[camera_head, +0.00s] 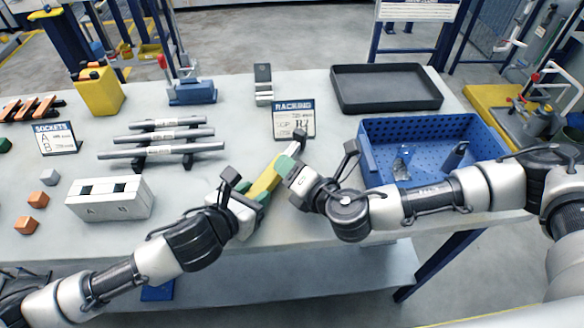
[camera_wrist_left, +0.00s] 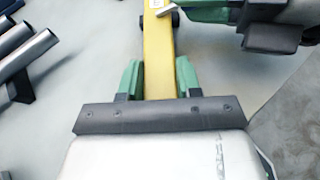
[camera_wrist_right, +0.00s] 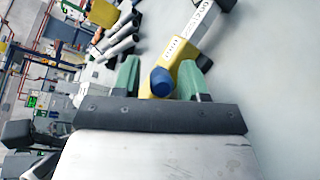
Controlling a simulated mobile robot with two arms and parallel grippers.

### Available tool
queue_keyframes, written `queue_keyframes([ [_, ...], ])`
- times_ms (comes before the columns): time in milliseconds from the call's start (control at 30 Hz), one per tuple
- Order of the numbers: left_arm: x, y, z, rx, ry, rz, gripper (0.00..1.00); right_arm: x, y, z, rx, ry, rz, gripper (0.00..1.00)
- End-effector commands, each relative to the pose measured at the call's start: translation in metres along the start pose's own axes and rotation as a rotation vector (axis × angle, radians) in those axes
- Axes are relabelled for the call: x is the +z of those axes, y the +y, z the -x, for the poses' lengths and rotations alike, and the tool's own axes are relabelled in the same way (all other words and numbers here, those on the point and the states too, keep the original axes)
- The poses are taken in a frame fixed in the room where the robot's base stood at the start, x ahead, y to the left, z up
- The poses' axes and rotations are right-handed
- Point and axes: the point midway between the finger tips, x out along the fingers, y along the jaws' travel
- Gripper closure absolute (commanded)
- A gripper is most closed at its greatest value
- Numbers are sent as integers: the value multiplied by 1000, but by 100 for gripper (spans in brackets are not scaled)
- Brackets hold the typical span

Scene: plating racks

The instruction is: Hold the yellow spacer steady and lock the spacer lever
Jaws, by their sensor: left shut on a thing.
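The yellow spacer (camera_head: 264,180) is a long bar lying slantwise near the table's front edge. My left gripper (camera_head: 251,194) is shut on it, its green fingers against both sides; the bar (camera_wrist_left: 159,50) also shows between them in the left wrist view. My right gripper (camera_head: 286,168) is at the spacer's far end. In the right wrist view a blue rounded knob (camera_wrist_right: 162,81), apparently the spacer lever's end, sits between its green fingers, which stand apart. I see no firm contact there. The rest of the lever is hidden.
A blue crate (camera_head: 372,178) stands close behind my right arm, with a black tray (camera_head: 385,105) beyond it. A racking sign (camera_head: 293,121) stands behind the spacer. Grey tubes (camera_head: 160,150) and a white slotted box (camera_head: 110,207) lie to the left.

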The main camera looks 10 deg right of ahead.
Motion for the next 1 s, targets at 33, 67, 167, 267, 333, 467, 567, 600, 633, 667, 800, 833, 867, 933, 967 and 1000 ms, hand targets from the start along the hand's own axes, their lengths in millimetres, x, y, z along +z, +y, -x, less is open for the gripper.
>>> queue_keyframes([
  [33,0,0,0,0,0,0,100,0,0,0,0,0,0,65],
  [67,0,0,0,0,0,0,100,0,0,0,0,0,0,70],
  [167,0,0,0,0,0,0,100,0,0,0,0,0,0,85],
  [267,0,0,0,0,0,0,100,0,0,0,0,0,0,100],
  [333,0,0,0,0,0,0,100,0,0,0,0,0,-1,100],
  [467,0,0,0,0,0,0,100,-2,-1,0,16,-6,-14,100],
  [567,0,0,0,0,0,0,100,-4,-4,1,43,-20,-31,100],
  [600,0,0,0,0,0,0,100,-5,-4,1,57,-28,-38,100],
  [633,0,0,0,0,0,0,100,-5,-5,1,69,-35,-42,100],
  [667,0,0,0,-1,0,1,100,-5,-5,1,80,-40,-47,100],
  [800,0,0,0,-1,0,1,100,-6,-6,1,127,-66,-67,100],
  [833,0,-1,0,-1,0,1,100,-6,-7,1,135,-70,-70,100],
  [867,0,-1,0,-1,0,1,100,-6,-7,1,142,-73,-72,100],
  [933,0,-1,0,-2,0,1,100,-6,-7,1,154,-81,-75,100],
  [967,0,-1,0,-2,0,1,100,-6,-8,1,156,-83,-76,100],
  [1000,0,-1,0,-2,0,1,100,-6,-8,1,160,-85,-76,100],
])
